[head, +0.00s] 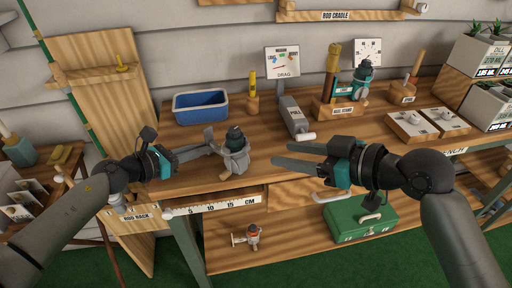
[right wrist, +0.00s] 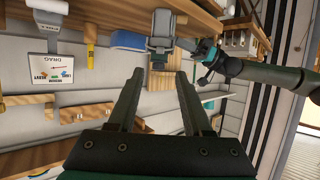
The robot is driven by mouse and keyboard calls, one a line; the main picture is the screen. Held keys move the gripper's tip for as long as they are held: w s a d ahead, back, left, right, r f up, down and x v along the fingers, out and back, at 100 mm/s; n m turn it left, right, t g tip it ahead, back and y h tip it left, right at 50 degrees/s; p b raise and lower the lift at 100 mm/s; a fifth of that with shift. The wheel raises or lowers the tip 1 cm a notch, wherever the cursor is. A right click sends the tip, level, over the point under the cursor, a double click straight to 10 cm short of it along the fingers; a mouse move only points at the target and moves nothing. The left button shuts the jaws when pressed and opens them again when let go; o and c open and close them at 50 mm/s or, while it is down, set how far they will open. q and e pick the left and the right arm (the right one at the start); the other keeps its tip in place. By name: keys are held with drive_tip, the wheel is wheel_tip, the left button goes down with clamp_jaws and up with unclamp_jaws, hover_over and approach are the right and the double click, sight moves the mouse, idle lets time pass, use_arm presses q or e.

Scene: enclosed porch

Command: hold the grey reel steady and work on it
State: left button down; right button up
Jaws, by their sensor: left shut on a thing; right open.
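The grey reel (head: 238,160) sits near the front edge of the workbench, left of centre, with a dark top and a small wooden knob low at its front. It also shows ahead of the fingers in the right wrist view (right wrist: 160,47). My left gripper (head: 213,145) reaches in from the left and is shut on the reel's left side; the exact contact is hard to see. My right gripper (head: 281,155) is open and empty, right of the reel and apart from it. Its two spread fingers also show in the right wrist view (right wrist: 159,76).
A blue tray (head: 201,120) stands behind the reel. A grey pull gauge (head: 292,117) and a teal reel (head: 363,82) on a wooden stand are further right. A green box (head: 358,218) is on the lower shelf. Bare bench top lies around the reel.

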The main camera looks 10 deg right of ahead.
sight(247, 147)
drive_tip(key=x, duration=0.9)
drive_tip(key=shift+w+a+f, duration=0.1)
drive_tip(key=shift+w+f, duration=0.05)
clamp_jaws()
